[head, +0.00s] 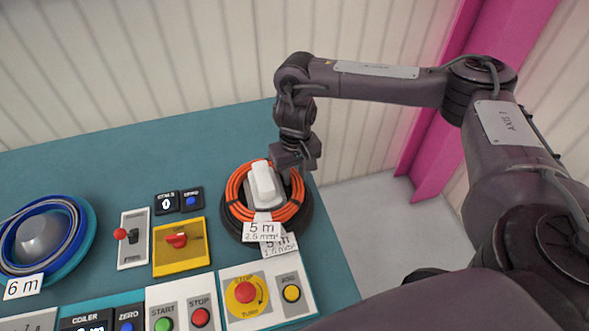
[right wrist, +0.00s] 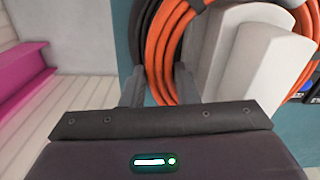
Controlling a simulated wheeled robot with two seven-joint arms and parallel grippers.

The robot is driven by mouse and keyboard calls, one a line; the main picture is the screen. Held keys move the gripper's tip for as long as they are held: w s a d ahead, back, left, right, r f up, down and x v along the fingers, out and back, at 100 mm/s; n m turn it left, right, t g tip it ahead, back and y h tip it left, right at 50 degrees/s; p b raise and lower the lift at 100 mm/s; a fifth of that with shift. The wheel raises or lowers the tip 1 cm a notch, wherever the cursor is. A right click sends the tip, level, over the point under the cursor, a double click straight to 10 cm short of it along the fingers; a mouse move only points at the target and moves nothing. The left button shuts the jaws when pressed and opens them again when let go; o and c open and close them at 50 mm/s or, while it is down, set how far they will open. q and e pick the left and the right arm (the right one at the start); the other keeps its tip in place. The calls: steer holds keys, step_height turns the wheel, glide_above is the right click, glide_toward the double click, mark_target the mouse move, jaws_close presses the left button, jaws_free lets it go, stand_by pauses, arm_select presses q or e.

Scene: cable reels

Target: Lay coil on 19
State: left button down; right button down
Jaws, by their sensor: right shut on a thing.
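An orange cable coil (head: 237,205) lies around a white core (head: 262,186) at the right end of the teal table. A black ring (head: 303,224) shows under and around it; I cannot tell whether it is a coil or part of a holder. Two white tags reading 5 m hang at the front. My right gripper (head: 292,168) is at the coil's far right side. In the right wrist view its fingers (right wrist: 158,88) are shut on the strands of the orange coil (right wrist: 158,45). No label 19 is legible. My left gripper is out of view.
A blue coil (head: 75,222) lies in a teal dish at the left, tagged 6 m. A red lever panel (head: 134,240), a yellow switch panel (head: 180,247) and a button panel (head: 268,292) stand near the coil. The table's back is clear; a pale wall (head: 120,60) rises behind.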

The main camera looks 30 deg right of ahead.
steer(key=shift+w+f, duration=0.1)
steer(key=shift+f, duration=0.1)
steer(key=c, duration=1.1)
jaws_free()
steer(key=o, duration=0.7)
steer(key=shift+s+d+f, duration=0.1)
steer(key=shift+s+d, duration=0.05)
steer(key=shift+s, duration=0.05)
steer(key=shift+w+a, duration=0.1)
steer(key=shift+a, duration=0.25)
steer(key=shift+c, duration=1)
